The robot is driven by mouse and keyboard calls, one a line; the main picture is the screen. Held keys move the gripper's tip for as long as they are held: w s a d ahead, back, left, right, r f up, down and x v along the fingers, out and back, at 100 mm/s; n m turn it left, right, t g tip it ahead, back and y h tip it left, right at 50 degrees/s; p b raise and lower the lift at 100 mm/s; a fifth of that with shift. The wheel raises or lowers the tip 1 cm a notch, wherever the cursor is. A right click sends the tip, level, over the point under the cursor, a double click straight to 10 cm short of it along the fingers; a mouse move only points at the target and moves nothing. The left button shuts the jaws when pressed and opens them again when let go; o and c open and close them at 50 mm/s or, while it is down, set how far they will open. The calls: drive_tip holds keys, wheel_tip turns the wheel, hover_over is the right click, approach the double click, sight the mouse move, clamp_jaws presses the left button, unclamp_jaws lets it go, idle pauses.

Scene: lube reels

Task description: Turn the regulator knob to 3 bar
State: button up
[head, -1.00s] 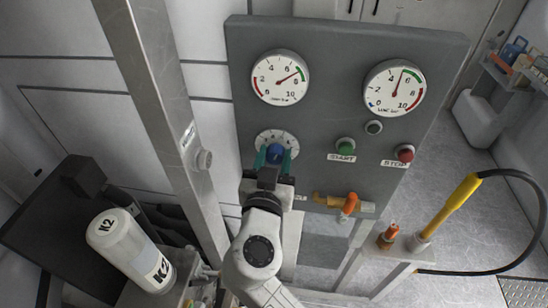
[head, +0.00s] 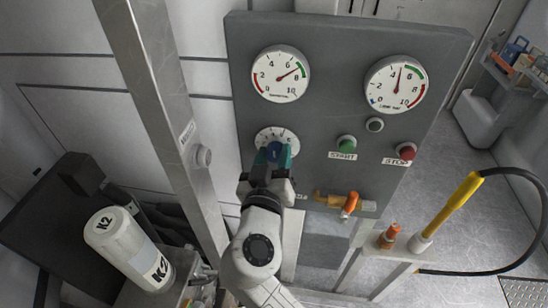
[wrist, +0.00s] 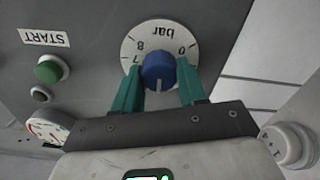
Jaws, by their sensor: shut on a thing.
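The blue regulator knob (head: 273,151) sits in a round white dial (head: 289,137) on the grey panel, below the left gauge. In the wrist view the knob (wrist: 158,71) shows a white mark on its side facing my gripper. The dial (wrist: 151,35) there shows "bar", 0, 7 and 8; the numbers on the near side are hidden. My gripper (wrist: 159,84) has its teal fingers shut on the knob, one on each side. It also shows in the head view (head: 273,156), reaching up from below.
The left gauge (head: 280,74) and right gauge (head: 396,84) are above. The right needle stands near 5. The green START button (head: 346,142), red STOP button (head: 406,151) and an orange-handled valve (head: 350,203) are right of the knob. A steel post (head: 160,110) stands close on the left.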

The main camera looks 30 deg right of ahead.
drive_tip(key=n, duration=0.3)
drive_tip(key=n+p, duration=0.1)
drive_tip(key=n, duration=0.1)
drive_tip(key=shift+w+r+n, duration=0.1)
drive_tip(key=shift+r+n, duration=0.15)
drive_tip(key=shift+n, duration=0.05)
drive_tip(key=shift+a+f+n+p, duration=0.15)
drive_tip(key=shift+n+p, duration=0.5)
drive_tip(key=shift+n, duration=1.55)
drive_tip(key=o, duration=1.1)
drive_tip(key=shift+w+f, duration=0.1)
drive_tip(key=shift+c, duration=0.2)
drive_tip(key=shift+f, duration=0.1)
drive_tip(key=shift+s+a, duration=0.15)
drive_tip(key=shift+s, duration=0.15)
drive_tip(key=b+v, duration=0.2)
drive_tip(key=v, duration=0.8)
